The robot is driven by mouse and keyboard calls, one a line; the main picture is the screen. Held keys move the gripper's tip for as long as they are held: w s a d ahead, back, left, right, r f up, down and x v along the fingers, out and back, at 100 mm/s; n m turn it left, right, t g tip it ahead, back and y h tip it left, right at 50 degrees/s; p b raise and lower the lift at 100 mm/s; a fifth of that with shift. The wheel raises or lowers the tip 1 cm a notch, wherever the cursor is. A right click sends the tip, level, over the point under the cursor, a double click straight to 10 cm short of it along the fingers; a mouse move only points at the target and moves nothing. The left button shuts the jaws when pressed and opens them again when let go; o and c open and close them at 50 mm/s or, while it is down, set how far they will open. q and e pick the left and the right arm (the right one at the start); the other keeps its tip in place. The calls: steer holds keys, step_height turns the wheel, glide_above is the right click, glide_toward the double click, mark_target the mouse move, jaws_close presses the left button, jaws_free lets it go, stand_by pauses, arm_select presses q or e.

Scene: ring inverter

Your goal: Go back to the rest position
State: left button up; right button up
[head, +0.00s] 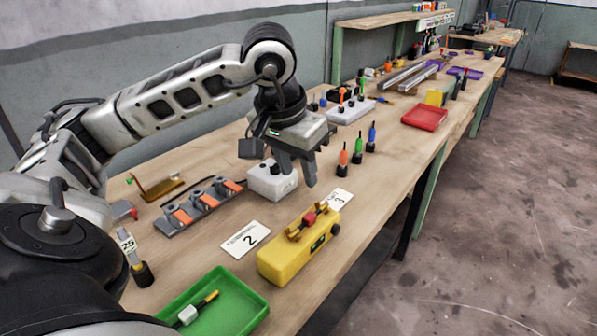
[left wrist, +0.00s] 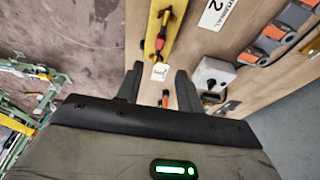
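My left gripper (head: 296,168) hangs over the workbench (head: 385,165), above and beside a small white box (head: 268,182). In the left wrist view its two fingers (left wrist: 158,85) are spread apart with nothing held between them. A yellow fixture (head: 285,258) with a red piece (head: 309,219) on top stands nearer the front edge, apart from the gripper. The yellow fixture also shows ahead of the fingers in the left wrist view (left wrist: 156,25). My right gripper shows in neither view.
A green tray (head: 251,312) holds a tool at the front. A grey rack with orange parts (head: 200,205) lies left of the white box. Upright orange (head: 343,158), green and blue tools stand right of the gripper. A red tray (head: 424,117) lies farther back. Open floor is at right.

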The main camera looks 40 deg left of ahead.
mark_target(309, 215)
arm_select(q)
steer(key=x, duration=1.2)
steer(key=shift+f, duration=0.2)
steer(key=shift+r, duration=1.3)
